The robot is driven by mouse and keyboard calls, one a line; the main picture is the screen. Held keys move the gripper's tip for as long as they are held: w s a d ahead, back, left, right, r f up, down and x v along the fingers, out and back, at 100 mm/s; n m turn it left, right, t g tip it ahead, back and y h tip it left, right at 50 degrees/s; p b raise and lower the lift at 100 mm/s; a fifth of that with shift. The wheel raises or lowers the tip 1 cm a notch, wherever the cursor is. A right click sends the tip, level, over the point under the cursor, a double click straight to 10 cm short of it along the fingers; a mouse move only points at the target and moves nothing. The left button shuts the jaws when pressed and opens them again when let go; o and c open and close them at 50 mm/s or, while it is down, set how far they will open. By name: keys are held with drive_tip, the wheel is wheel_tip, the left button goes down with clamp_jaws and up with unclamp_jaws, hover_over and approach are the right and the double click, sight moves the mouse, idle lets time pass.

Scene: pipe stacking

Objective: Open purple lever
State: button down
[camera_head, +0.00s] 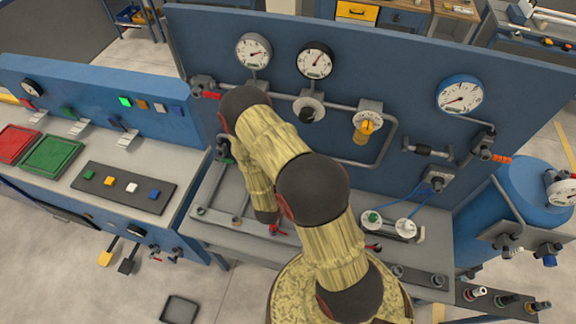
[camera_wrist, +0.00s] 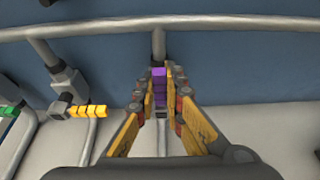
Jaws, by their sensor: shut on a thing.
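The purple lever (camera_wrist: 159,75) is in the middle of the wrist view, in line with a grey vertical pipe stub behind it. My gripper (camera_wrist: 160,92) has its yellow and grey fingers on both sides of the lever and is shut on it. The lever's lower part and its valve body are mostly hidden between the fingers. In the head view my arm covers this spot, and neither the lever nor the fingertips show clearly.
A yellow lever (camera_wrist: 88,111) on a grey valve is left of my gripper, with a green lever (camera_wrist: 10,111) farther left. A horizontal grey pipe (camera_wrist: 230,23) runs above. The blue panel (camera_head: 400,60) with several gauges stands behind the bench.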

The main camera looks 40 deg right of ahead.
drive_tip(key=shift+f, duration=0.1)
drive_tip(key=c, duration=1.9)
unclamp_jaws()
drive_tip(key=shift+o, duration=0.3)
drive_tip(key=v, duration=1.2)
drive_tip(key=shift+w, duration=0.1)
